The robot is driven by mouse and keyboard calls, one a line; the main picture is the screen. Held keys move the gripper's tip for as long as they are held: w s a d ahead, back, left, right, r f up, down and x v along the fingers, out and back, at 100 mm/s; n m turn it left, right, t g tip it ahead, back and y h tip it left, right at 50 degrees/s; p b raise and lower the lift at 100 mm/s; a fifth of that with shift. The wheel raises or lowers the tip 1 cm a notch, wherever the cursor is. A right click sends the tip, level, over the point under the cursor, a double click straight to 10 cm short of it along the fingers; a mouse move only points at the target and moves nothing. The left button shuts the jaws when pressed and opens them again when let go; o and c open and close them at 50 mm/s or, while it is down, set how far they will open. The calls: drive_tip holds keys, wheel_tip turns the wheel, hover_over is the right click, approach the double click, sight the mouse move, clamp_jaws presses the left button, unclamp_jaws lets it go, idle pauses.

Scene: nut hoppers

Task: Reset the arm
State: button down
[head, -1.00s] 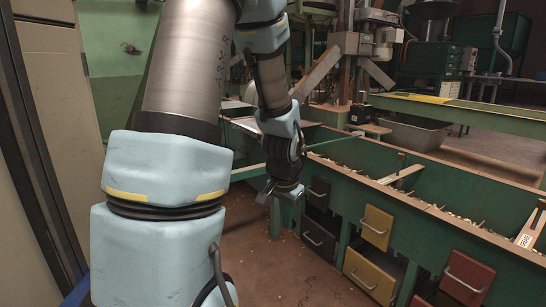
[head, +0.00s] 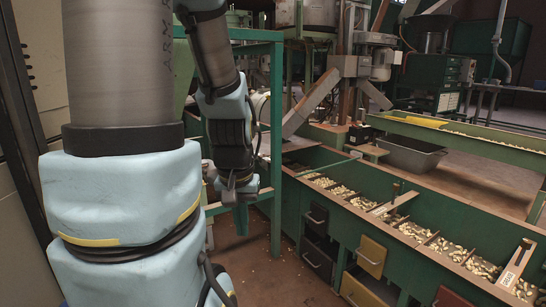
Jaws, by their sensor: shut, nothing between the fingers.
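My arm comes down the left side of the head view, with its large pale blue links close to the camera. My gripper (head: 241,222) hangs at the arm's end, left of the middle, pointing down. It is small and dark here, and its fingers look closed with nothing held. It is in front of a green metal frame and left of the hopper bench, apart from the drawers.
A long green hopper bench (head: 335,215) runs along the right, its compartments holding pale nuts (head: 415,232). Drawers, one yellow-brown (head: 371,256), are in its front. A green frame post (head: 277,150) stands just right of my gripper. Brown floor (head: 262,278) is open below.

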wheel_tip(320, 180, up, 24)
drive_tip(key=p, duration=2.1)
